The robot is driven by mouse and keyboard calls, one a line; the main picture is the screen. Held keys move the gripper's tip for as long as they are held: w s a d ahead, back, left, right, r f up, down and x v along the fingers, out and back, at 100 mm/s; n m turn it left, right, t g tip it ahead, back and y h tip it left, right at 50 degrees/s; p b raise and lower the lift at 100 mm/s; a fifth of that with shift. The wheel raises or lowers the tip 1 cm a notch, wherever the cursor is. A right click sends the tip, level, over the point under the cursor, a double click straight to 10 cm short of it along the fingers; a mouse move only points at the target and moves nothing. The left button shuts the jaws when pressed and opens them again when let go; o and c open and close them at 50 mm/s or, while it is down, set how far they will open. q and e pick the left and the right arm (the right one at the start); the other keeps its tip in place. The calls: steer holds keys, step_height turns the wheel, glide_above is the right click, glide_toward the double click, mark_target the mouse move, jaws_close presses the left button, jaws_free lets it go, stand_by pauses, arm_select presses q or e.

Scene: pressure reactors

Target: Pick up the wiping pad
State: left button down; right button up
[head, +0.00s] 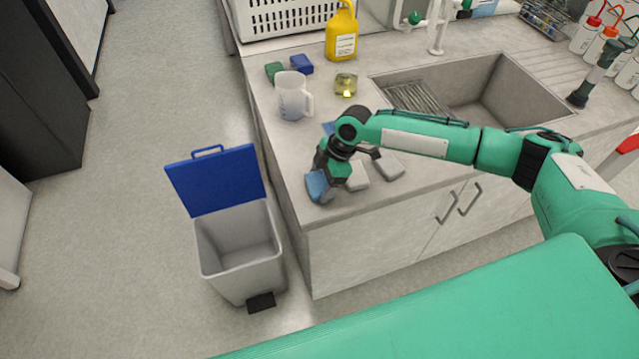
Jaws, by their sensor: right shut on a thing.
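A blue and grey wiping pad (317,186) is at the front left corner of the counter. My right gripper (323,184) reaches down over it from the right and is shut on it. The gripper hides part of the pad, and I cannot tell whether it still touches the counter. Two pale pads lie just right of the gripper, a whitish one (357,176) and a grey one (388,165). My left gripper is not in view.
A clear jug (292,96), a small yellowish container (346,85) and a yellow bottle (341,33) stand behind. Green (274,72) and blue (301,64) pads lie near the jug. The sink (520,90) is right. An open-lidded bin (238,245) stands left on the floor.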

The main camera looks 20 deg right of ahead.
mark_target(321, 182)
steer(key=shift+r, duration=0.1)
step_height(321, 182, up, 20)
steer(key=b, duration=0.3)
